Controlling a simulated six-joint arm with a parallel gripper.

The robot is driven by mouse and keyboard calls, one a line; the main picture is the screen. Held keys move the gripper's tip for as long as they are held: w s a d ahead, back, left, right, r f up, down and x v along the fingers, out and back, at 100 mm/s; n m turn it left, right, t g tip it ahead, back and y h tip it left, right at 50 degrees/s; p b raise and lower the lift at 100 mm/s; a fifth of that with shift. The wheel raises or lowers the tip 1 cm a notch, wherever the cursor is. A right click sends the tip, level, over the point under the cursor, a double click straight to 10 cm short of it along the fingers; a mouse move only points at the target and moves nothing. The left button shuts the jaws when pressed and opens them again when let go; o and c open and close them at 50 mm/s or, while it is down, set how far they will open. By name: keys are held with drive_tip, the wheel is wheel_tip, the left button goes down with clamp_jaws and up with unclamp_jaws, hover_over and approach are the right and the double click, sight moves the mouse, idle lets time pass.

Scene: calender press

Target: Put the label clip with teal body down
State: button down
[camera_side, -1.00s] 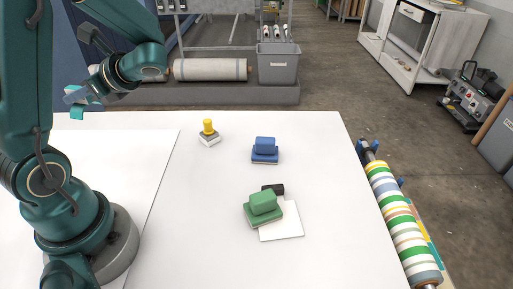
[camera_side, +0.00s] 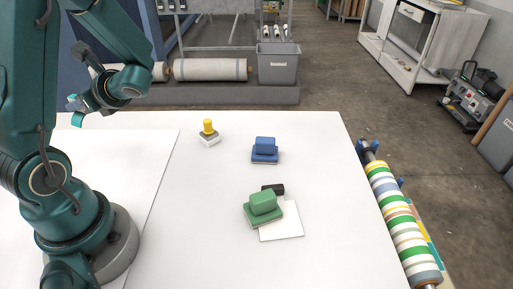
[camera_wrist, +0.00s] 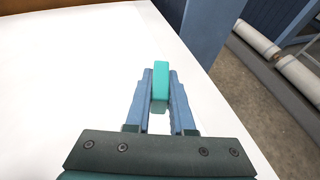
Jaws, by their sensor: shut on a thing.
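The label clip with teal body (camera_wrist: 160,82) is between the two blue fingers of my gripper (camera_wrist: 159,98) in the wrist view. My gripper is shut on it, and the clip's teal end sticks out past the fingertips. In the side view the clip (camera_side: 77,119) shows small at the far left, under my gripper (camera_side: 80,110), near the back left edge of the white table (camera_side: 320,135). A pale part of the clip shows below the teal one in the wrist view. I cannot tell whether the clip touches the table.
A yellow-knobbed block (camera_side: 208,128), a blue block (camera_side: 265,148) and a green block (camera_side: 263,206) stand on the table. The green one overlaps a white sheet (camera_side: 284,226) beside a black piece (camera_side: 276,188). A striped roller (camera_side: 400,220) lies along the right edge. The left tabletop is clear.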

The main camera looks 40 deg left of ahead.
drive_tip(key=w+d+f, duration=0.1)
drive_tip(key=w+f, duration=0.1)
drive_tip(key=w, duration=0.1)
drive_tip(key=w+d+f, duration=0.1)
drive_tip(key=w+f, duration=0.1)
drive_tip(key=w, duration=0.2)
drive_tip(key=w+f, duration=0.3)
drive_tip(key=w, duration=0.1)
drive_tip(key=shift+d, duration=0.4)
drive_tip(key=shift+w+f, duration=0.1)
drive_tip(key=shift+f, duration=1.9)
drive_tip(key=shift+f, duration=0.1)
drive_tip(key=c, duration=0.8)
unclamp_jaws()
